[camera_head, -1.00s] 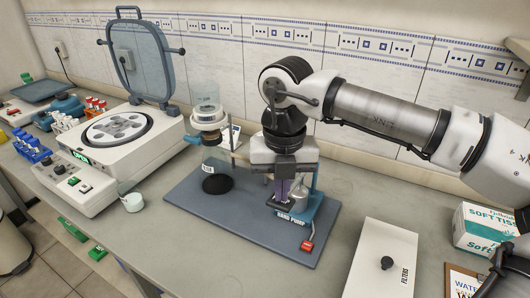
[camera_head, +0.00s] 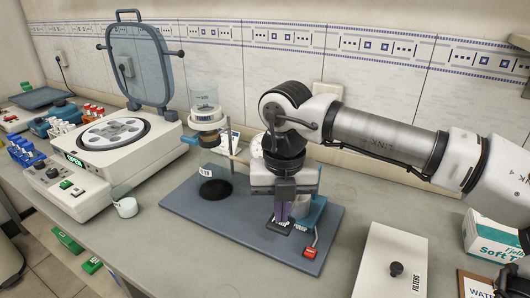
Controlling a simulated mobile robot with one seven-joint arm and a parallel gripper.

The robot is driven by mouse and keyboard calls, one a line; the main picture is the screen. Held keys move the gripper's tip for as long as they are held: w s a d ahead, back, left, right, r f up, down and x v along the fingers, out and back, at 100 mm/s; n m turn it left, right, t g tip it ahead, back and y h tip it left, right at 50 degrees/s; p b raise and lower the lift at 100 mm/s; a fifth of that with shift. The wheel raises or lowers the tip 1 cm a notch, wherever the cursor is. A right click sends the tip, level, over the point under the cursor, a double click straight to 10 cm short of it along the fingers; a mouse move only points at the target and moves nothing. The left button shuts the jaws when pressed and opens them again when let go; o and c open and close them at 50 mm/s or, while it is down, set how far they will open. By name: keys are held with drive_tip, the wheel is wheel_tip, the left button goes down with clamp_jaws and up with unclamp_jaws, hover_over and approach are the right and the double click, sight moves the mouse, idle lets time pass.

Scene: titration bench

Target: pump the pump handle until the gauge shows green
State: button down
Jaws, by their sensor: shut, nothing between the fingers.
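The pump handle is hidden or cannot be told apart behind my gripper. A round white dial (camera_head: 256,145), perhaps the gauge, shows partly behind my wrist; its reading is too small and covered to tell.
A white filters box (camera_head: 392,265) and a tissue box (camera_head: 492,237) are at the right.

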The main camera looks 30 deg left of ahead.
wheel_tip(320, 180, up, 8)
drive_tip(key=p, duration=0.4)
drive_tip(key=shift+p, duration=0.3)
drive_tip(key=shift+f, duration=0.1)
idle(0.5)
wheel_tip(320, 180, up, 5)
drive_tip(key=p, duration=0.3)
idle(0.6)
